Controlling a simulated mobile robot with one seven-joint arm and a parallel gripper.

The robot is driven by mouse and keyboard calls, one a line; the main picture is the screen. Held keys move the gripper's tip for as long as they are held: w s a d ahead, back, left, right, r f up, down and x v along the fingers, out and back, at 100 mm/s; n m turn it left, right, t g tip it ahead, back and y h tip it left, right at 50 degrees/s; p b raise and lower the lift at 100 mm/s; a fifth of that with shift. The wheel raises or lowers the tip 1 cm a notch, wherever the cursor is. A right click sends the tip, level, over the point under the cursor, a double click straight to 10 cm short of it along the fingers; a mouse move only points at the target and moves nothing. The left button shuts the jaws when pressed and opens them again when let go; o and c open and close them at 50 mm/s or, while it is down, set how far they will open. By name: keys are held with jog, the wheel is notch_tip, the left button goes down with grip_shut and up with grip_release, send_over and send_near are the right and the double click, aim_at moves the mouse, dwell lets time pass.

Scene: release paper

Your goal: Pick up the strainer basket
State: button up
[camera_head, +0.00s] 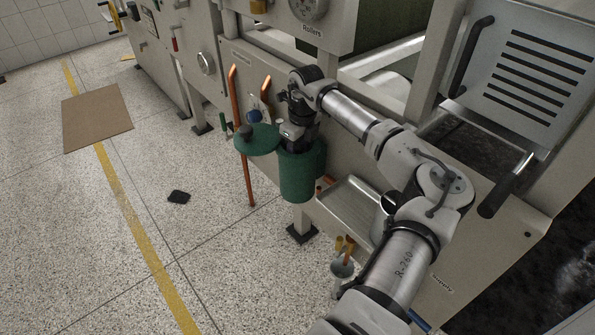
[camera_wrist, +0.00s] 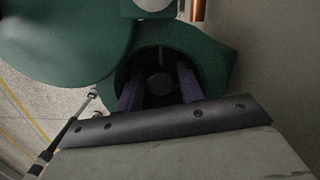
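A green cylindrical strainer housing (camera_head: 302,175) is fixed to the side of the machine, its top open. Its round green lid (camera_head: 257,139) is swung aside to the left. My gripper (camera_head: 299,143) points down into the housing mouth. In the wrist view, the two fingers of my gripper (camera_wrist: 160,78) reach into the dark opening of the housing (camera_wrist: 212,68) and stand apart, so it looks open. A dim grey round shape (camera_wrist: 159,83) shows between them, deeper inside. It may be part of the strainer basket, which is otherwise hidden in shadow.
An orange pipe (camera_head: 241,140) runs down left of the lid. A metal tray (camera_head: 352,205) is below right of the housing, under my arm. A brown mat (camera_head: 97,117) and a small black item (camera_head: 179,197) lie on the speckled floor. The floor at left is mostly free.

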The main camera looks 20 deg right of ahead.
jog(key=shift+f, duration=0.15)
grip_shut()
dwell(0.4)
